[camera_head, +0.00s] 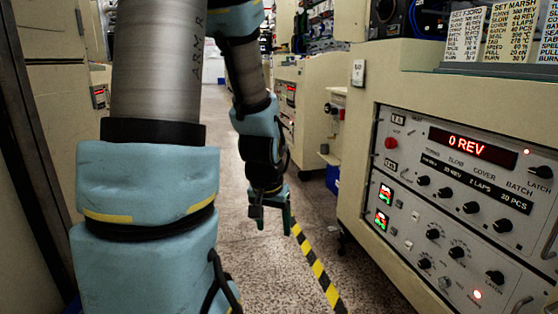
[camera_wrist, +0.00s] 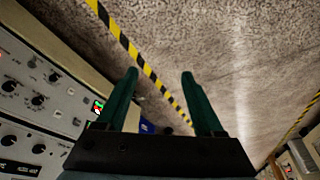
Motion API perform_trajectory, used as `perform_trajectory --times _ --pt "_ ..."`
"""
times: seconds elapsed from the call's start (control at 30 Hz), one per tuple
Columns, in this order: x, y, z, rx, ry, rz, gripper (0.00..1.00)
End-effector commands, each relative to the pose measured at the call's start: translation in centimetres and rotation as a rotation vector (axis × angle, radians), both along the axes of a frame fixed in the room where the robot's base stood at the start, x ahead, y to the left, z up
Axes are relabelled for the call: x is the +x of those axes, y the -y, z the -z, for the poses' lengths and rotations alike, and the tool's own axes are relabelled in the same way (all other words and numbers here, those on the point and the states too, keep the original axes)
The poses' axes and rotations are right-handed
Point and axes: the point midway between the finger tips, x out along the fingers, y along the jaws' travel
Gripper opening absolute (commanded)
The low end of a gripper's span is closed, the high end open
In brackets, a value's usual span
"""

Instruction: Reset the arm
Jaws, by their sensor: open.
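My gripper (camera_head: 273,213) hangs at the end of my arm in the head view, pointing down over the speckled aisle floor. In the wrist view my gripper (camera_wrist: 160,78) shows two green fingers spread apart with nothing between them but floor and part of a striped line. It touches nothing that I can see. My arm comes down from the top of the head view, with its blue-covered links to the left of the control panel.
A cream winding machine with a control panel (camera_head: 456,200) reading "0 REV" stands on the right. Setting cards (camera_head: 500,35) stand on top of it. A black-yellow floor line (camera_head: 318,268) runs along the aisle. More machines (camera_head: 307,110) stand farther back. Open floor lies below my gripper.

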Motion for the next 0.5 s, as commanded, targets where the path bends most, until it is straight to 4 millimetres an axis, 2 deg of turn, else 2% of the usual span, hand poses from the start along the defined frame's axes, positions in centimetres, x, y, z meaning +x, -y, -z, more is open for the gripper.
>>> perform_trajectory --times 0.03,0.1,0.23,0.3,0.5 --pt "-1.1 -1.5 -0.8 0.008 -0.028 -0.052 0.69" --pt "-2.9 -3.3 -1.5 0.014 -0.080 -0.121 0.69" --pt "-6.3 -5.7 -2.9 0.006 -0.174 -0.241 0.69" --pt "-6.0 -5.4 -5.0 0.009 -0.171 -0.225 0.69" --pt "-5.9 -5.3 -8.8 0.010 -0.170 -0.222 0.69"
